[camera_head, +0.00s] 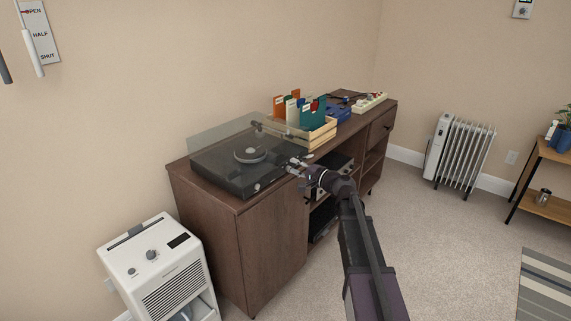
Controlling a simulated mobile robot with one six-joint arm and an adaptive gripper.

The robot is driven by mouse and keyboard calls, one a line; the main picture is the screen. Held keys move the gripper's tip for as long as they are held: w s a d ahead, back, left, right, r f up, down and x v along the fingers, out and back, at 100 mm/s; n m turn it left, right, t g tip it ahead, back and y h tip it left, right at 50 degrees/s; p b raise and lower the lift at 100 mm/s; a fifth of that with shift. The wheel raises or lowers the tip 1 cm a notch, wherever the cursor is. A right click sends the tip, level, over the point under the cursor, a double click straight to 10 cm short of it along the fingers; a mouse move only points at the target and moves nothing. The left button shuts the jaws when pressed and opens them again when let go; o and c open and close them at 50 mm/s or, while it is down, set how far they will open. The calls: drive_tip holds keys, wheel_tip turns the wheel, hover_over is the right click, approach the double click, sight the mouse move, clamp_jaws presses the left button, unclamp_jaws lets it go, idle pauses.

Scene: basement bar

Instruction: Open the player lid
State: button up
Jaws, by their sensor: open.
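The record player (240,178) is a dark, low box on the left end of the wooden cabinet, with a round platter on top. Its see-through smoky lid (215,134) shows as a faint panel rising above the player's back edge against the wall. The lid's exact angle is hard to tell. My gripper (294,165) is open, at the player's front right corner. Its fingers are small in the view, and I cannot tell whether they touch the player or the lid.
A wooden crate (313,137) of coloured record sleeves stands right of the player, close to my gripper. A blue object (338,110) and a power strip (370,103) lie farther along the brown cabinet (240,259). A white appliance (159,269) stands at the left.

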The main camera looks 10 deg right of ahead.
sight(284, 162)
drive_tip(key=shift+x, duration=2.1)
clamp_jaws()
